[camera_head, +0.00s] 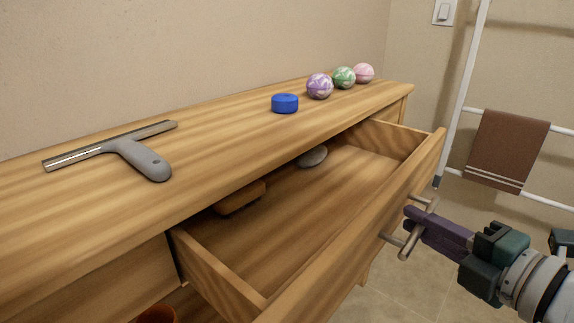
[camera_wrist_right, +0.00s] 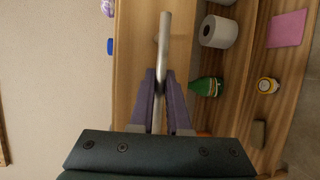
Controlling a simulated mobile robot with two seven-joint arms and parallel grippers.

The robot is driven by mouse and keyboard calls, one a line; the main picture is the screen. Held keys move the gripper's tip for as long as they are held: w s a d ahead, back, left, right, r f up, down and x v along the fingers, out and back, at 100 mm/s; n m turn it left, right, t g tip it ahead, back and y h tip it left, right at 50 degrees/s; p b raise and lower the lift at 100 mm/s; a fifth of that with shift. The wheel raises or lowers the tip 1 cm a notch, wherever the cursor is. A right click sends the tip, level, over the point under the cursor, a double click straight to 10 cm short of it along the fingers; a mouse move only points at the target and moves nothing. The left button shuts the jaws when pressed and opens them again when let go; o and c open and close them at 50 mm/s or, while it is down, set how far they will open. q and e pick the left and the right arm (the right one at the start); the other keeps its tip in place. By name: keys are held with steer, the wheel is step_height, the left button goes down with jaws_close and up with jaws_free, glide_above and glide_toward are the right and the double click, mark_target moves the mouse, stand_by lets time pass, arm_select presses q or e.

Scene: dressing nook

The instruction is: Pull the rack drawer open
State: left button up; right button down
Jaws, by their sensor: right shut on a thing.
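The rack drawer (camera_head: 348,235) is wooden and stands pulled out from the wooden rack (camera_head: 230,150) in the head view. Inside it lie a grey stone-like object (camera_head: 312,157) and a brown block (camera_head: 239,197). The drawer has a metal bar handle (camera_head: 408,242) on its front. My right gripper (camera_head: 412,219) is shut on this handle, its purple fingers on either side of the bar. The right wrist view also shows the fingers (camera_wrist_right: 160,85) closed around the handle (camera_wrist_right: 164,40). My left gripper is not in view.
On the rack top are a squeegee (camera_head: 145,158), a blue round object (camera_head: 285,103) and purple (camera_head: 320,86), green (camera_head: 344,77) and pink (camera_head: 364,73) balls. A towel rail with a brown towel (camera_head: 507,150) stands at right. The wrist view shows a paper roll (camera_wrist_right: 218,32) and green bottle (camera_wrist_right: 207,86) on lower shelving.

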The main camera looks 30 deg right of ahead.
steer(key=shift+s+d, duration=0.3)
steer(key=shift+s, duration=0.4)
steer(key=shift+s+d, duration=0.3)
steer(key=shift+s, duration=0.35)
steer(key=shift+s+d, duration=0.3)
steer(key=shift+s, duration=0.4)
steer(key=c, duration=0.9)
jaws_free()
steer(key=s, duration=0.3)
steer(key=s+r+p, duration=0.1)
steer(key=s, duration=0.5)
steer(key=shift+s+r, duration=0.4)
